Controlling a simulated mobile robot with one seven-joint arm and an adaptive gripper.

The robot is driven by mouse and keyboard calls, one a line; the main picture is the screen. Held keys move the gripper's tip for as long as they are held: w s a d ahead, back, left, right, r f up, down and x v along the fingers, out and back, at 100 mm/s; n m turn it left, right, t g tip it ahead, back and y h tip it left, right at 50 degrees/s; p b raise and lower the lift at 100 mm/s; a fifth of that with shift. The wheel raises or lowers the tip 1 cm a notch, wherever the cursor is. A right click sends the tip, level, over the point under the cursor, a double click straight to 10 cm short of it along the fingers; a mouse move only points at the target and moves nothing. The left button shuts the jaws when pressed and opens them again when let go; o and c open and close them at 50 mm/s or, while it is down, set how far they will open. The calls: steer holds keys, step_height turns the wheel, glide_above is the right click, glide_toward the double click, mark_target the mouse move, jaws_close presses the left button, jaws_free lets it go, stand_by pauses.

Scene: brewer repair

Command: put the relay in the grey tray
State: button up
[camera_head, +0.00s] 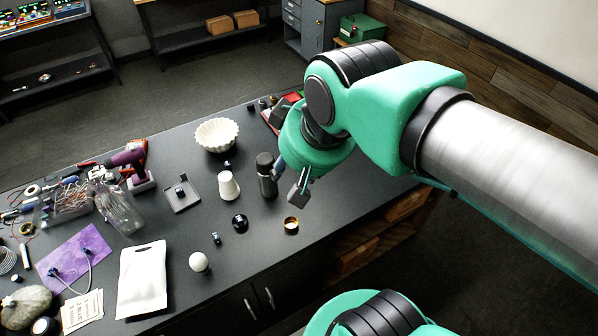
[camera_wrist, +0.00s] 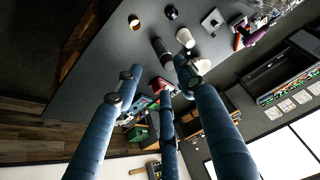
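The grey tray (camera_head: 182,207) is a flat square left of centre on the dark workbench; it also shows in the wrist view (camera_wrist: 207,23). A small dark block (camera_head: 180,191) sits in it. Which of these is the relay I cannot tell. My gripper (camera_head: 292,183) is above the right part of the bench, well away from the tray. In the wrist view its blue fingers (camera_wrist: 154,84) are spread with nothing between them.
A dark bottle (camera_head: 266,176) stands close to my gripper, left of it, with a white cup (camera_head: 228,186) beyond. Tools crowd the left.

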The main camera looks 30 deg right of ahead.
steer(key=shift+s+d+f, duration=0.1)
steer(key=shift+s+f, duration=0.1)
steer(key=shift+s, duration=0.25)
steer(key=shift+s+d+f, duration=0.1)
steer(key=shift+s+f, duration=0.1)
steer(key=shift+s, duration=0.25)
steer(key=shift+f, duration=0.1)
step_height(320, 180, down, 13)
steer(key=b, duration=1.3)
steer(key=shift+f+b, duration=0.15)
steer(key=shift+b, duration=0.15)
